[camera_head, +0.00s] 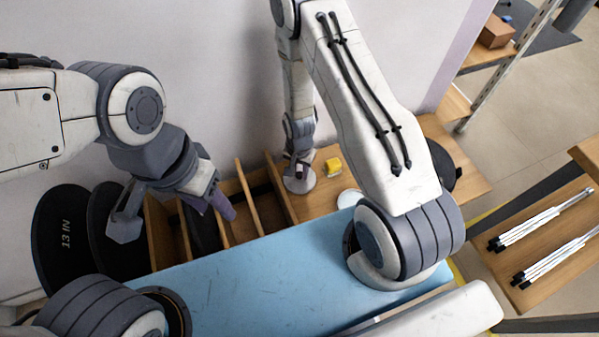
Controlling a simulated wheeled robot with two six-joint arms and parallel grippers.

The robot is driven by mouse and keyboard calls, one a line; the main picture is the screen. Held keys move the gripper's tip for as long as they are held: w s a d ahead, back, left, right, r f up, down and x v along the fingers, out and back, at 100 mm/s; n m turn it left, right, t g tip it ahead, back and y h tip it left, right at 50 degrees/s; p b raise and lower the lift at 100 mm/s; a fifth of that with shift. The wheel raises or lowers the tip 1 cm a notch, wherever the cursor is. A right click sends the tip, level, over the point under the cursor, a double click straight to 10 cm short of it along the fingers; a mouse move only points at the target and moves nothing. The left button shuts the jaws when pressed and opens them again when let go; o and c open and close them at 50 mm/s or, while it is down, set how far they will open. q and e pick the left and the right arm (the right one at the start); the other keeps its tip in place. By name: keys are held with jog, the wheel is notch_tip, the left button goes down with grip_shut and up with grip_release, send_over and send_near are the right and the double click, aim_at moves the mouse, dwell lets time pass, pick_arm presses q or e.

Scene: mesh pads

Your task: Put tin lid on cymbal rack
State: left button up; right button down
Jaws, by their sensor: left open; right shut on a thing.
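The cymbal rack (245,200) is wooden with upright slats and stands on the table against the wall. A dark disc stands in one of its left slots. My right gripper (299,168) is shut on a small grey disc (298,185), which looks like the tin lid, just right of the rack's slats. I cannot tell whether the disc touches the table. Another pale disc (349,198) lies to its right, partly hidden by my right arm. My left gripper (172,215) is open over the rack's left part, with nothing visible between its fingers.
Large black round pads (66,235), one marked 13 IN, stand left of the rack. A blue surface (270,280) lies in front. A black round thing (441,165) sits behind my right arm. A shelf (530,275) with metal rods is at right.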

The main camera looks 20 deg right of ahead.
jog(key=shift+f, duration=0.15)
jog(key=c, duration=0.6)
grip_release()
jog(key=shift+c, duration=0.2)
